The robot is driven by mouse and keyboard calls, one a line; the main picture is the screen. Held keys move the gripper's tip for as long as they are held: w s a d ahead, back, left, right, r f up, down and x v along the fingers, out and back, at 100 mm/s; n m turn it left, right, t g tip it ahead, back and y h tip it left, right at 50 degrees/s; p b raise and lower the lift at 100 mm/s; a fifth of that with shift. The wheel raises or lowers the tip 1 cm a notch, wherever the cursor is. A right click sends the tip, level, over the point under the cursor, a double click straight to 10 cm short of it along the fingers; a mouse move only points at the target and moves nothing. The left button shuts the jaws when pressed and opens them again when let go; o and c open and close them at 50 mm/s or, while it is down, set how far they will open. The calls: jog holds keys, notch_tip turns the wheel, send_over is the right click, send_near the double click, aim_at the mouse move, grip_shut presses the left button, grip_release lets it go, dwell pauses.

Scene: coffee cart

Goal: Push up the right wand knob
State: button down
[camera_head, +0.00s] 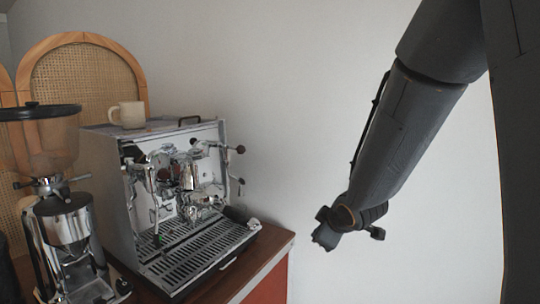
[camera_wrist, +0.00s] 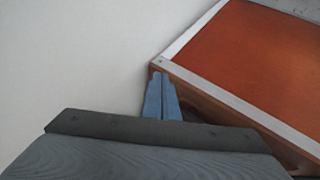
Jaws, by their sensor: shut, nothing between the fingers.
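The espresso machine (camera_head: 185,200) stands on the wooden cart top at the left in the head view. The right wand knob (camera_head: 241,149) is a small dark ball at the machine's right front, on a short lever. A second dark knob (camera_head: 241,181) shows lower down, at the right steam wand. My gripper (camera_head: 325,238) hangs in the air to the right of the machine and cart, well apart from both knobs. In the wrist view its blue-grey fingers (camera_wrist: 161,97) are together with nothing between them. The wrist view does not show the machine or its knobs.
The cart's wooden corner and red-orange panel (camera_wrist: 240,55) lie close beside my fingertips in the wrist picture. A plain white wall (camera_head: 300,80) is behind.

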jog(key=w+a+r+n+t+y+p, duration=0.3)
jog(key=w+a+r+n+y, duration=0.4)
jog(key=r+n, duration=0.4)
jog(key=s+a+r+n+g+y+p, duration=0.1)
jog(key=s+a+r+n+y+p, duration=0.1)
jog(key=a+r+n+y, duration=0.5)
jog(key=w+a+h, duration=0.1)
jog(key=w+a, duration=0.3)
jog(key=a, duration=0.1)
jog(key=shift+r+b, duration=0.3)
jog(key=shift+w+a, duration=0.1)
jog(key=shift+a, duration=0.1)
jog(key=shift+r, duration=0.1)
